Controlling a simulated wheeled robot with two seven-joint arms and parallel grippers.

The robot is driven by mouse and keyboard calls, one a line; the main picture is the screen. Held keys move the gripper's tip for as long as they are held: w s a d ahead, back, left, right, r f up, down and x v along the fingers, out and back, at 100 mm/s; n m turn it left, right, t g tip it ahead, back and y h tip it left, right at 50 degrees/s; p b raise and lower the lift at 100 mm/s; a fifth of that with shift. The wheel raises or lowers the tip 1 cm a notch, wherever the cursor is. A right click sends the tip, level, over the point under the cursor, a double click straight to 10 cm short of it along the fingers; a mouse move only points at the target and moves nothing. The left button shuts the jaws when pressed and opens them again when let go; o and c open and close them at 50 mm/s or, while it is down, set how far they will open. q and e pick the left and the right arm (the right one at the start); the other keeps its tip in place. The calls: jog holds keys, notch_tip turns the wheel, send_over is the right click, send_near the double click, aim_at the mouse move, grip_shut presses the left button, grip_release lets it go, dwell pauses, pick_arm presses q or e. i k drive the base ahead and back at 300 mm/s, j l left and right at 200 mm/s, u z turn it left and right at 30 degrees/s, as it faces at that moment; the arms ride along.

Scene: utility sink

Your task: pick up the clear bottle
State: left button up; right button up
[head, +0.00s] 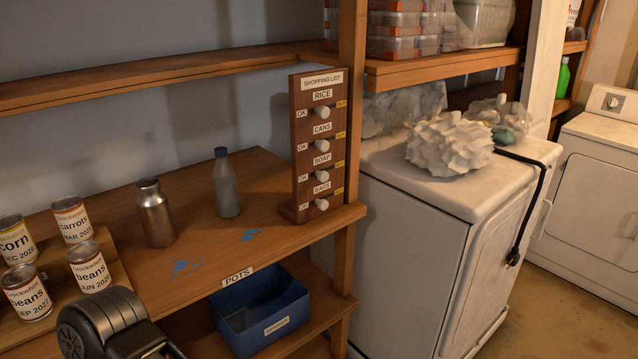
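The clear bottle (227,190) stands upright on the wooden shelf in the head view, left of the shopping list board. It looks greyish and see-through, with a dark cap. A metal bottle (156,217) stands upright to its left, a little nearer to me, with a gap between them. A dark part of my own arm shows at the bottom left edge, well apart from the clear bottle. Neither of my grippers' fingers can be seen.
Several labelled cans (70,220) stand at the left. The shopping list board (317,145) with knobs stands right of the bottle. A blue bin (260,312) sits below the shelf edge. A white appliance (410,260) stands right.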

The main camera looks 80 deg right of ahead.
aim_at(225, 182)
jog(key=z, duration=2.65)
